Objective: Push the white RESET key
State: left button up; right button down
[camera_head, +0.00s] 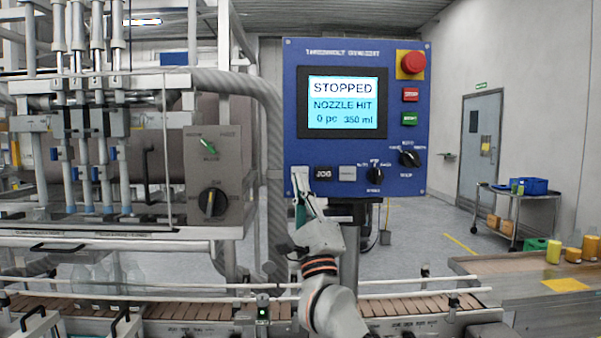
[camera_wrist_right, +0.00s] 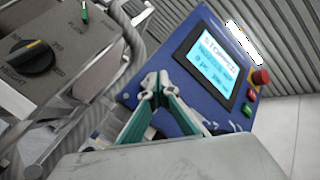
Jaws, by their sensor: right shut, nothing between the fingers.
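The blue control panel (camera_head: 400,60) stands upright, and its screen (camera_head: 343,103) reads STOPPED, NOZZLE HIT. A white key (camera_head: 299,173) shows at the panel's lower left, partly covered by my right gripper; no lettering on it is readable. My right gripper (camera_head: 300,188) is shut and empty, its fingertips at that lower left corner. Whether they touch the key I cannot tell. In the right wrist view the closed fingertips (camera_wrist_right: 156,82) lie in front of the panel's (camera_wrist_right: 183,113) lower left part, hiding the key. My left gripper is not in view.
Right of the white key are a black key (camera_head: 323,173), a pale grey key (camera_head: 347,174) and black rotary knobs (camera_head: 375,174). A red emergency button (camera_head: 411,63) sits at top right. The filler's nozzles and conveyor (camera_head: 190,308) are left and below.

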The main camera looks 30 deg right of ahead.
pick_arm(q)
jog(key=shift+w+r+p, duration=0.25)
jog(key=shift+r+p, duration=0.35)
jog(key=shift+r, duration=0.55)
pick_arm(e)
jog(key=s+a, duration=0.1)
jog(key=s, duration=0.2)
jog(key=shift+a+r, duration=0.15)
jog(key=shift+a, duration=0.25)
